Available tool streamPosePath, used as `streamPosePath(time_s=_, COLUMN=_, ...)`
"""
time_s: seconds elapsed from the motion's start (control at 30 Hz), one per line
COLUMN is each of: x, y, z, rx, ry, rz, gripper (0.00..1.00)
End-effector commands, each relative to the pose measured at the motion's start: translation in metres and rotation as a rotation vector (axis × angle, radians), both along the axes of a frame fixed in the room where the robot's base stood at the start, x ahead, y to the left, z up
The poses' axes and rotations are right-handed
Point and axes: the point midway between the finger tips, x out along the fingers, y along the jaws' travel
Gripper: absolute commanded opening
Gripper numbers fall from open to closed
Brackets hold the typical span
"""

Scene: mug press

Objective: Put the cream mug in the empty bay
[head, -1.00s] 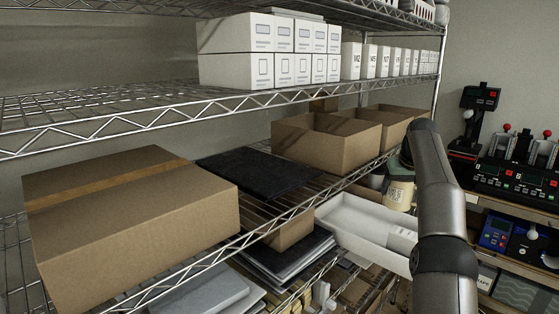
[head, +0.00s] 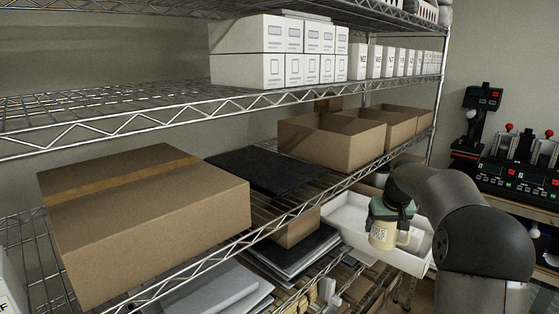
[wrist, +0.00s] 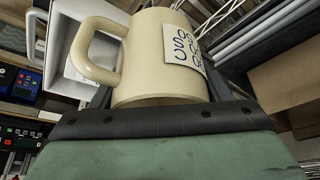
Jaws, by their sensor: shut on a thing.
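The cream mug (head: 383,237) is held in my gripper (head: 392,209), in front of the wire shelving at the right of the head view. It has a white label with dark print, and its handle points right there. In the wrist view the cream mug (wrist: 150,55) fills the upper middle, with its handle to the left and its label to the right. My gripper (wrist: 160,115) is shut on it; the fingers are mostly hidden behind the mug. No empty bay can be made out for certain.
A white tray (head: 345,228) lies behind and below the mug. Open cardboard boxes (head: 345,147) and a large closed carton (head: 150,215) stand on the middle shelf. A dark flat slab (head: 262,172) lies between them. Mug presses (head: 510,172) stand on a bench at the right.

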Motion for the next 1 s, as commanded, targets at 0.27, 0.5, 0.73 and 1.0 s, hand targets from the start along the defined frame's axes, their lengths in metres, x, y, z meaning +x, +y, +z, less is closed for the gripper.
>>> streamPosePath(time_s=0.27, x=-0.078, y=0.076, z=-0.097, rx=0.001, ry=0.008, rz=0.022, gripper=0.37)
streamPosePath(time_s=0.5, x=-0.131, y=0.127, z=-0.166, rx=0.0, ry=0.007, rz=0.032, gripper=0.37)
streamPosePath(time_s=0.73, x=-0.155, y=0.15, z=-0.198, rx=-0.001, ry=0.001, rz=0.031, gripper=0.37)
streamPosePath(time_s=1.0, x=-0.154, y=0.149, z=-0.225, rx=0.0, ry=0.002, rz=0.03, gripper=0.37)
